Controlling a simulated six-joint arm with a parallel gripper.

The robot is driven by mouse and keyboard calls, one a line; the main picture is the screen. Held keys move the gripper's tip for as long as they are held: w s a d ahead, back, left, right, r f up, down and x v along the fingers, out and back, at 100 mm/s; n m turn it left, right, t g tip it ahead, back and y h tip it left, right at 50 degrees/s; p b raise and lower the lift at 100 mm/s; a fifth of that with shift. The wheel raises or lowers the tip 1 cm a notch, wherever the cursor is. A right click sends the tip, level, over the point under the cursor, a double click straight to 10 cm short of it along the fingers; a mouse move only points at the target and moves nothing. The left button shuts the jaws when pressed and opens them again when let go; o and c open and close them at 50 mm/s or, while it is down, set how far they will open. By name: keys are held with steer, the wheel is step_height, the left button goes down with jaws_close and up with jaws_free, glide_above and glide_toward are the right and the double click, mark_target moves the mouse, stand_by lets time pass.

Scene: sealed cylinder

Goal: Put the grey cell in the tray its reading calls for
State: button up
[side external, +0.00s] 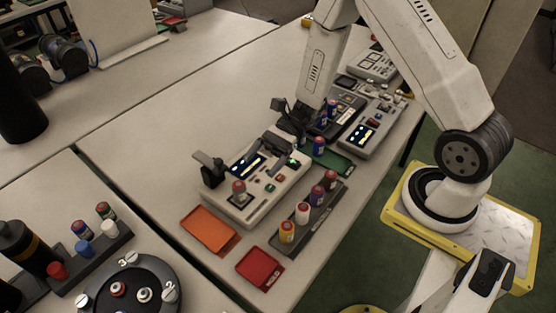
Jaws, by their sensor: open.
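An orange tray (208,229) and a red tray (260,268) lie in front of the tester. A green tray (338,165) lies behind its right end. My gripper (290,119) is open above the table behind the tester, away from the grey cell. Its fingers are partly blended with dark equipment.
A blue cell (319,145) stands near the green tray. Other instruments (371,125) fill the back right. The table left of the tester is clear.

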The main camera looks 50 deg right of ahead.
steer(key=s+d+n+g+h, duration=0.3)
steer(key=s+d+n+h, duration=0.1)
steer(key=s+n+h, duration=0.5)
steer(key=w+d+r+n+t+h, duration=0.2)
steer(key=d+r+n+t+h, duration=0.2)
steer(key=n, duration=0.4)
steer(key=r+t+h, duration=0.1)
steer(key=h, duration=0.1)
steer(key=shift+w+d+r+t+h, duration=0.25)
steer(key=shift+w+t+h, duration=0.05)
steer(key=shift+w+t, duration=0.1)
steer(key=shift+o, duration=0.5)
steer(key=shift+w, duration=0.1)
